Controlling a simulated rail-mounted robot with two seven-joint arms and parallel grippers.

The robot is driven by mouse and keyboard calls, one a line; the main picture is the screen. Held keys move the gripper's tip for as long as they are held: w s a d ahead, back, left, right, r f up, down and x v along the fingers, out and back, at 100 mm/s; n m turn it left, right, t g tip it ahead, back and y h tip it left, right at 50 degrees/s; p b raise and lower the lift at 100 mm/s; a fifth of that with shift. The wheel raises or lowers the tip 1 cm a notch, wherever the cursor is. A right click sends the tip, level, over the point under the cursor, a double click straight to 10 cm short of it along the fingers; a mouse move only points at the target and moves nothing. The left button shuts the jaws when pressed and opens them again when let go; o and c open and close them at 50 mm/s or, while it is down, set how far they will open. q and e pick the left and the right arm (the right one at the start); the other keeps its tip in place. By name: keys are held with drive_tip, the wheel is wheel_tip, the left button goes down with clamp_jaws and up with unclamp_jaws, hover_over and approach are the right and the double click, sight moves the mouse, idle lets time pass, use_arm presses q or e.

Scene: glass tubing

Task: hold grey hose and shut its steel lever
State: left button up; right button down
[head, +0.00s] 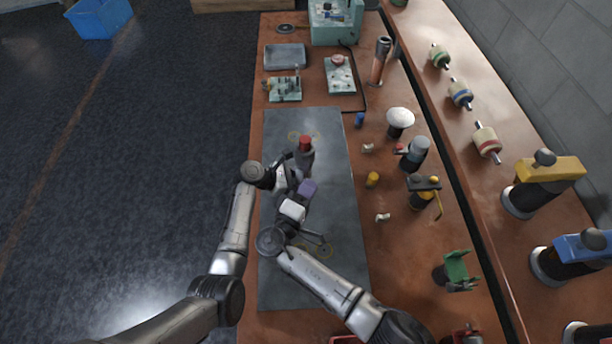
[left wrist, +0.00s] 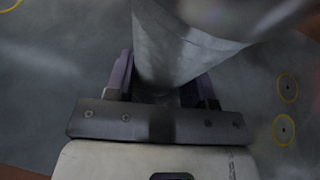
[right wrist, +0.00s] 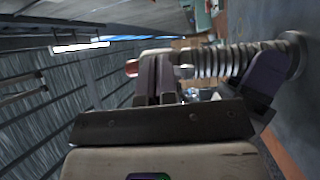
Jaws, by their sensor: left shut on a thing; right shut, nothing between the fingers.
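The grey hose (head: 306,160) stands upright on the dark mat with a red top end. In the right wrist view the grey hose (right wrist: 232,62) is ribbed, lies sideways in the picture and ends at a round base (right wrist: 293,56). My left gripper (left wrist: 163,88) is shut on the hose, a grey cylinder between its purple fingers. My right gripper (right wrist: 157,78) is shut and empty, its fingertips close by the hose's red-tipped end. A pale steel piece (right wrist: 158,52) shows there; I cannot tell if it is the lever or whether the fingers touch it.
The dark mat (head: 335,270) is mostly bare toward the front. Small fittings, such as a yellow one (head: 372,179), and a white-domed device (head: 400,118) stand right of it. Green boards and a grey tray (head: 285,55) lie behind. A blue crate (head: 98,18) is on the floor.

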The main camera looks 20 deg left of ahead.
drive_tip(key=shift+w+a+f, duration=0.25)
drive_tip(key=shift+w, duration=0.25)
drive_tip(key=shift+w+a+f, duration=0.2)
drive_tip(key=shift+w+a, duration=0.05)
drive_tip(key=shift+w, duration=0.2)
idle(1.1)
drive_tip(key=shift+s, duration=0.1)
drive_tip(key=shift+s+d+r, duration=0.2)
drive_tip(key=shift+s+d, duration=0.1)
drive_tip(key=shift+s, duration=0.15)
drive_tip(key=shift+s+d+r, duration=0.2)
drive_tip(key=shift+s+d, duration=0.05)
drive_tip(key=shift+s, duration=0.2)
drive_tip(key=shift+s+d+r, duration=0.3)
drive_tip(key=shift+s+d, duration=0.05)
drive_tip(key=shift+s, duration=0.35)
drive_tip(key=shift+s+d+r, duration=0.35)
drive_tip(key=shift+s+d, duration=0.05)
drive_tip(key=shift+s, duration=0.25)
drive_tip(key=shift+s+d+r, duration=0.3)
drive_tip(key=shift+s+d, duration=0.05)
drive_tip(key=shift+s, duration=0.35)
use_arm(q)
drive_tip(key=o, duration=0.8)
